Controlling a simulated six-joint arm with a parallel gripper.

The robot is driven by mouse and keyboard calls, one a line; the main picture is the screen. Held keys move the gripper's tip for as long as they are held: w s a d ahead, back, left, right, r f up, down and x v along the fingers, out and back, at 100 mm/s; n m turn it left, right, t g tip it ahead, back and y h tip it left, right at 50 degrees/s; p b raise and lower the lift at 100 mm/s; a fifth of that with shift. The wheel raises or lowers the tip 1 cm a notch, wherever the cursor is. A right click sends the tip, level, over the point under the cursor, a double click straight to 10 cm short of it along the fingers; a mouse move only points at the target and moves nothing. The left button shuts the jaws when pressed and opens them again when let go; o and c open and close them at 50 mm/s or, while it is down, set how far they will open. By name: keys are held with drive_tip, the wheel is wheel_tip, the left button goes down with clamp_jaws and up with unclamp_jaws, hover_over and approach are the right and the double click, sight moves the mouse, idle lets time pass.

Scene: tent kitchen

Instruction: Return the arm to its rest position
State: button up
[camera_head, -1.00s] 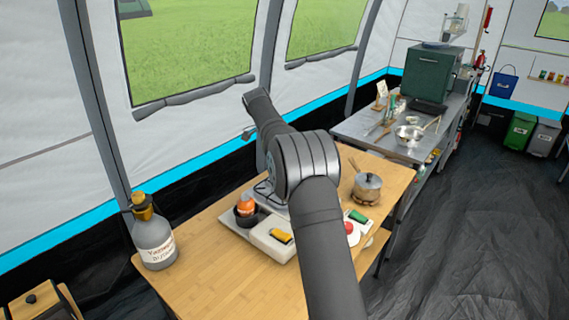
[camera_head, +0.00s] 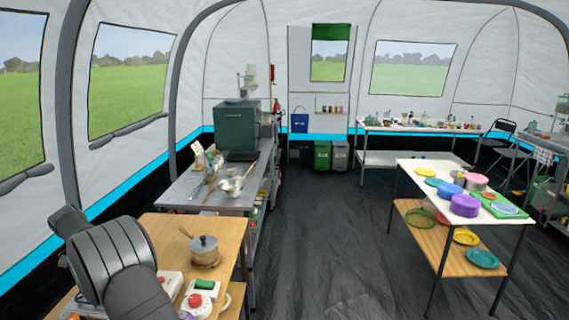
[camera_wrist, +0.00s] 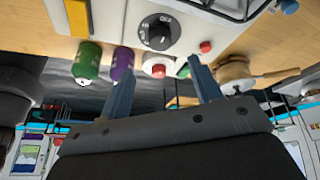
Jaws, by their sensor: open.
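My arm (camera_head: 112,262) is at the lower left in the head view, bent at a thick dark joint over the wooden table. The gripper end is hidden there. In the wrist view my gripper (camera_wrist: 161,72) shows two blue-grey fingers spread apart, with nothing held between them. Beyond the fingers is a white cooker unit (camera_wrist: 185,28) with a black knob (camera_wrist: 158,31). The fingers look apart from it, though the distance is hard to judge.
A lidded pot (camera_head: 204,250) stands on the wooden table (camera_head: 165,232); a red button (camera_head: 194,300) is nearby. Green (camera_wrist: 88,62) and purple (camera_wrist: 123,64) canisters show in the wrist view. A metal counter (camera_head: 195,190) stands behind. A white table (camera_head: 420,170) with colourful dishes is right. Floor between is clear.

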drive_tip(key=x, duration=1)
drive_tip(key=shift+f, duration=0.15)
drive_tip(key=v, duration=1.7)
drive_tip(key=x, duration=1.6)
drive_tip(key=shift+w+d+f, duration=0.1)
drive_tip(key=shift+d+f, duration=0.1)
drive_tip(key=shift+f, duration=0.15)
drive_tip(key=shift+f+n, duration=0.15)
drive_tip(key=shift+n, duration=0.25)
drive_tip(key=n, duration=0.2)
drive_tip(key=n+t+y, duration=0.1)
drive_tip(key=n, duration=0.1)
drive_tip(key=shift+s+d, duration=0.15)
drive_tip(key=shift+s, duration=0.05)
drive_tip(key=n+t+y, duration=0.1)
drive_tip(key=n, duration=0.2)
drive_tip(key=shift+d+n, duration=0.15)
drive_tip(key=shift+n, duration=0.25)
drive_tip(key=n+y, duration=0.1)
drive_tip(key=n, duration=0.1)
drive_tip(key=n+y, duration=0.1)
drive_tip(key=n, duration=0.1)
drive_tip(key=shift+s+d+n+t, duration=0.1)
drive_tip(key=shift+d+n+t, duration=0.1)
drive_tip(key=shift+n+t, duration=0.1)
drive_tip(key=shift+d+n+y, duration=0.1)
drive_tip(key=shift+n+y, duration=0.8)
drive_tip(key=shift+n, duration=1.1)
